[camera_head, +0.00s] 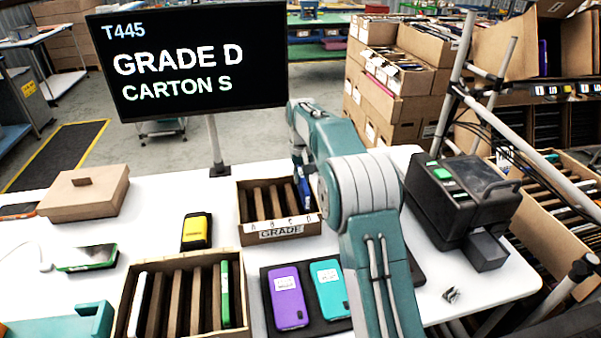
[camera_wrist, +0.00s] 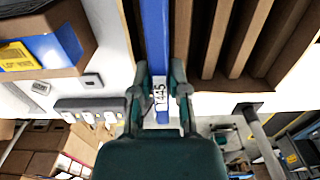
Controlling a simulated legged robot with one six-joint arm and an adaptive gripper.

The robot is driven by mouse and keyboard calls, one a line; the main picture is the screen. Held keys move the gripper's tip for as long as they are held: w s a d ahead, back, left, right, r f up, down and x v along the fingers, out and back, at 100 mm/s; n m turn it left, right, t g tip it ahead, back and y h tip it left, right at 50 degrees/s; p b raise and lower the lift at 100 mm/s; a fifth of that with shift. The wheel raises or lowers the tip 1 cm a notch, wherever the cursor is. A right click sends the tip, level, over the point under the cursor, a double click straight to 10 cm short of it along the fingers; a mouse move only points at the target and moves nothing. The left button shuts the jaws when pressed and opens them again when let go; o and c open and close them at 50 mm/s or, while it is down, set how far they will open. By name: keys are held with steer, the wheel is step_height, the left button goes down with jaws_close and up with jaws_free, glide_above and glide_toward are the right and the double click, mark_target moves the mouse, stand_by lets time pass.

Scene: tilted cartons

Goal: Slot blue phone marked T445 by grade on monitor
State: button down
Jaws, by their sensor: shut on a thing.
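The monitor (camera_head: 190,55) reads T445, GRADE D, CARTON S. The grade carton (camera_head: 282,233) stands on the white table, its front lettered A to D and GRADE, with brown dividers inside. My gripper (camera_wrist: 162,88) is shut on the blue phone (camera_wrist: 155,35), whose white label is partly covered by the fingers. In the head view the blue phone (camera_head: 304,186) is upright at the carton's right end, by D. In the wrist view it lines up with the compartment between the end wall and the nearest divider. Its depth in the slot is unclear. My arm partly hides the gripper in the head view.
A larger divided carton (camera_head: 128,292) holding a white and a green phone stands in front. Purple (camera_head: 287,297) and teal (camera_head: 328,288) phones lie on a dark mat. A yellow device (camera_head: 196,230), a lidded box (camera_head: 85,192) and a black machine (camera_head: 460,200) stand around the grade carton.

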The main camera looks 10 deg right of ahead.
steer(key=shift+a+f, duration=0.2)
steer(key=shift+f, duration=0.45)
steer(key=shift+a+f, duration=0.15)
steer(key=shift+f, duration=0.5)
steer(key=shift+d+f, duration=0.2)
steer(key=shift+f, duration=0.8)
steer(key=shift+a+f, duration=0.1)
steer(key=shift+f, duration=0.4)
steer(key=shift+f, duration=0.25)
steer(key=c, duration=0.5)
jaws_free()
steer(key=shift+c, duration=0.2)
step_height(320, 180, up, 12)
steer(key=shift+f, duration=0.1)
step_height(320, 180, up, 7)
glide_above(300, 194)
steer(key=w, duration=0.1)
steer(key=shift+w, duration=0.15)
